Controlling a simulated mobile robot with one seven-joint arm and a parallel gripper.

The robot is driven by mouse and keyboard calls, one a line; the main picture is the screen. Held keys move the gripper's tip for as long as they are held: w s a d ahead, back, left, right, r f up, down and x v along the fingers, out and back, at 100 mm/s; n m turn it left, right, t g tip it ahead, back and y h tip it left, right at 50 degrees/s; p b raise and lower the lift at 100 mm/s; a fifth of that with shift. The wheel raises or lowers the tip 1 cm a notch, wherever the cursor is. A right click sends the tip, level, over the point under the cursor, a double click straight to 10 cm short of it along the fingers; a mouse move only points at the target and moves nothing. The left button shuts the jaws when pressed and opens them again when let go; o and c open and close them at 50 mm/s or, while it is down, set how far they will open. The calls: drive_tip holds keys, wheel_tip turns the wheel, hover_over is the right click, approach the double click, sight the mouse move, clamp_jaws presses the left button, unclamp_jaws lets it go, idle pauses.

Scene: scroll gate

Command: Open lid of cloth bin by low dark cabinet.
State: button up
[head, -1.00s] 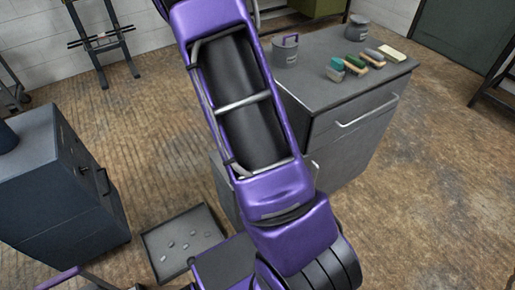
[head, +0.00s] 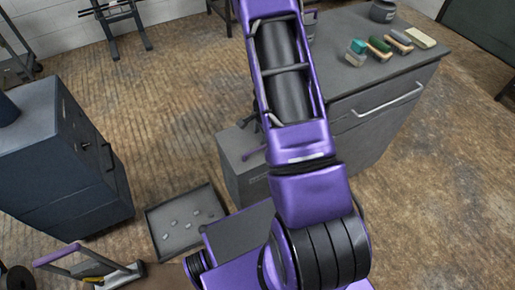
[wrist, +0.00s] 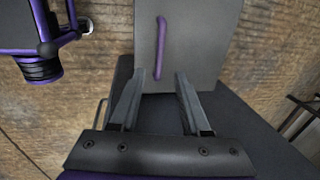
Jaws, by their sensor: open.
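The bin (head: 240,181) is a grey box on the floor, against the near left side of the low dark grey cabinet (head: 362,140). A purple handle (head: 254,153) shows on its lid. In the wrist view the lid (wrist: 201,30) is a flat grey panel, with the purple bar handle (wrist: 161,45) running lengthwise. My gripper (wrist: 160,75) is open and empty. The handle's lower end appears between its fingertips; I cannot tell how far away it is or whether they touch. My arm hides part of the bin in the head view.
Brushes (head: 379,48) and pots stand on the cabinet top. A dark blue cabinet (head: 50,165) stands at left. A shallow tray (head: 183,223) with several small pieces lies on the floor near the bin. A purple-handled item (head: 88,262) is at lower left. Floor at right is clear.

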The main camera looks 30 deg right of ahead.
sight(257, 149)
drive_tip(key=f, duration=0.3)
drive_tip(key=w+f+b, duration=0.1)
drive_tip(key=f, duration=0.2)
drive_tip(key=w+f+b, duration=0.1)
drive_tip(key=f, duration=0.3)
drive_tip(key=shift+r, duration=0.1)
clamp_jaws()
drive_tip(key=shift+w, duration=0.1)
idle(1.0)
